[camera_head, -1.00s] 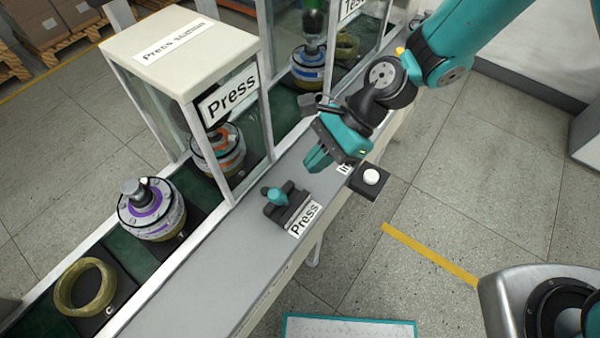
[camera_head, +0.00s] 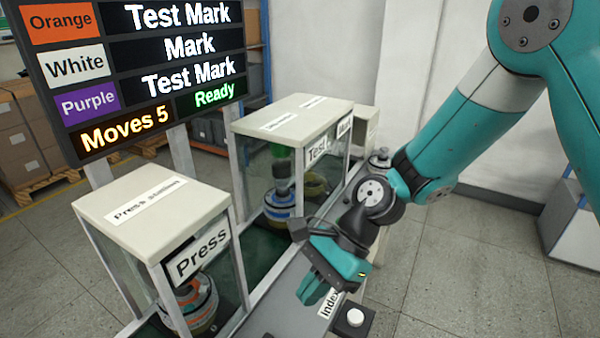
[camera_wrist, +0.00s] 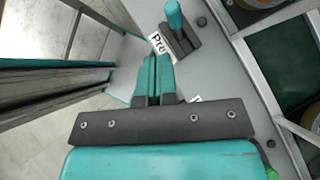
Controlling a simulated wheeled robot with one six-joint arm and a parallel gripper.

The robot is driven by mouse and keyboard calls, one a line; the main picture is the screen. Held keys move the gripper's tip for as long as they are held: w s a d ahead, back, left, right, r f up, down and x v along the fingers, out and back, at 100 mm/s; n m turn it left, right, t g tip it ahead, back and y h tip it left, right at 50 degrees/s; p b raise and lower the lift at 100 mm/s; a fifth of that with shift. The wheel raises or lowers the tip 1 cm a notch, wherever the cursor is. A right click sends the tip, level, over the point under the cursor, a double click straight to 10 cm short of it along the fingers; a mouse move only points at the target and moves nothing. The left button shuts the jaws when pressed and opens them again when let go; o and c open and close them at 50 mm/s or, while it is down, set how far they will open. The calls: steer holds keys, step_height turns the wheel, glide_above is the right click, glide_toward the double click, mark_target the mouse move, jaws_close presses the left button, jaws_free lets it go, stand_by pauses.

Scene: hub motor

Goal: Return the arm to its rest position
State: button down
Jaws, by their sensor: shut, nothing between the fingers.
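My gripper (camera_head: 318,290) is in the head view at the lower middle, over the grey ledge beside the Index label (camera_head: 329,303). Its teal fingers are shut with nothing between them. In the wrist view the closed fingers (camera_wrist: 152,75) point up the picture toward a teal-handled lever (camera_wrist: 176,22) with a Press label. My arm (camera_head: 450,130) reaches down from the upper right. A white round button on a black block (camera_head: 355,317) is just right of and below the gripper; I cannot tell the exact gap.
The Press station (camera_head: 150,205) stands at the left and the Test station (camera_head: 295,120) behind, both glass-sided with hub motors inside. A sign board (camera_head: 130,60) shows "Moves 5" and "Ready". Open floor (camera_head: 450,270) lies to the right.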

steer(key=s+d+r+n+t+h, duration=0.1)
steer(key=s+d+r+n+t, duration=0.1)
steer(key=s+d+r+n, duration=0.3)
steer(key=s+d+r+n+t+h, duration=0.2)
steer(key=s+d+r+n, duration=0.4)
steer(key=r+n, duration=0.4)
steer(key=d+n, duration=0.1)
steer(key=n, duration=0.2)
steer(key=shift+r, duration=0.2)
steer(key=shift+d, duration=0.1)
